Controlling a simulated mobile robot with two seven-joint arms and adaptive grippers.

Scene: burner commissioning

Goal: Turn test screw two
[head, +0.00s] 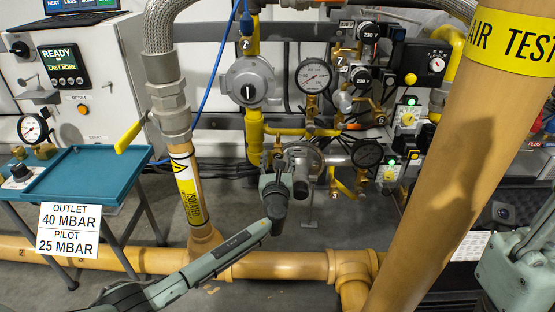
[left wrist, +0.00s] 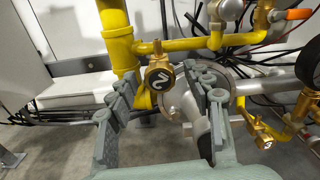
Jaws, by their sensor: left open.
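A brass test fitting with a round dark face bearing a white mark that looks like a 2 (left wrist: 160,76) sits below the yellow pipe in the left wrist view. I take it as test screw two. My left gripper (left wrist: 158,88) is open, with one finger to each side of the fitting in that picture. I cannot tell whether either finger touches it. In the head view my left gripper (head: 285,176) reaches up to the lower middle of the pipework and hides much of what lies behind it. My right gripper is not in view.
A grey regulator (head: 249,82), a pressure gauge (head: 313,75) and yellow pipes crowd the area above the gripper. A thick tan pipe (head: 470,150) crosses the right side. A teal tray table (head: 88,172) stands left. Another brass fitting (left wrist: 267,142) sits lower right.

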